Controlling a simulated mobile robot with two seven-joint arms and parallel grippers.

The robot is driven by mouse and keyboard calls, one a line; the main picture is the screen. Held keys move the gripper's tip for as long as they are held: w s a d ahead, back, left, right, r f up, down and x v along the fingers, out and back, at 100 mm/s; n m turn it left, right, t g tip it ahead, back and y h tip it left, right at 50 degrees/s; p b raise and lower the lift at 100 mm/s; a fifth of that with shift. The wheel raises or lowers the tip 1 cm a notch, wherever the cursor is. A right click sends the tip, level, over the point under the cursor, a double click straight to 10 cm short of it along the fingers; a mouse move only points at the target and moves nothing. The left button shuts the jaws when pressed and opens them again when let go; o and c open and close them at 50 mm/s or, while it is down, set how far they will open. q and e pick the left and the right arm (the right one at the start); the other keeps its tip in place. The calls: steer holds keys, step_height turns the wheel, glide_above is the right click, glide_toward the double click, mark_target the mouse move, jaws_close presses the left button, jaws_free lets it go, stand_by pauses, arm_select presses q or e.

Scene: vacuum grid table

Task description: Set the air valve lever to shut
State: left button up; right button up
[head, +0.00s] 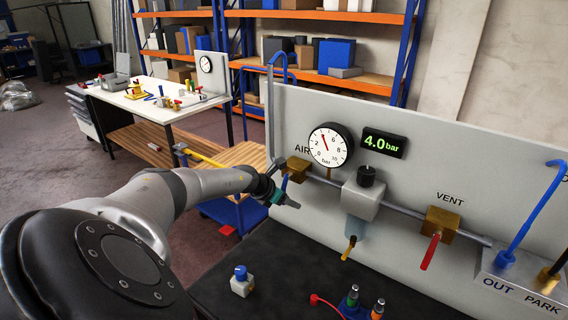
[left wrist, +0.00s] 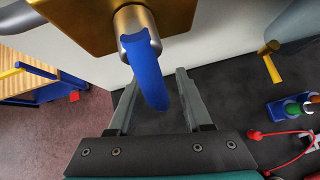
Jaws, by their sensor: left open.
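The air valve has a brass body (head: 298,168) below the AIR label, at the left end of the panel's pipe. Its blue lever (head: 284,183) is mostly hidden behind my left gripper in the head view. In the left wrist view the blue lever (left wrist: 146,72) hangs from a metal stem on the brass body (left wrist: 88,14), and its lower end reaches between the fingers. My left gripper (head: 288,200) is at the valve, and its open fingers also show in the left wrist view (left wrist: 157,80), one on each side of the lever. Contact cannot be told. My right gripper is out of view.
The round gauge (head: 330,145) points near 4, and the display (head: 384,143) reads 4.0 bar. A red vent lever (head: 430,252) hangs farther right. A blue-topped block (head: 241,281) and coloured fittings (head: 352,298) stand on the dark table (head: 290,268).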

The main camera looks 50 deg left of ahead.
arm_select(q)
steer(key=v, duration=1.5)
steer(key=shift+s, duration=0.1)
stand_by(0.6)
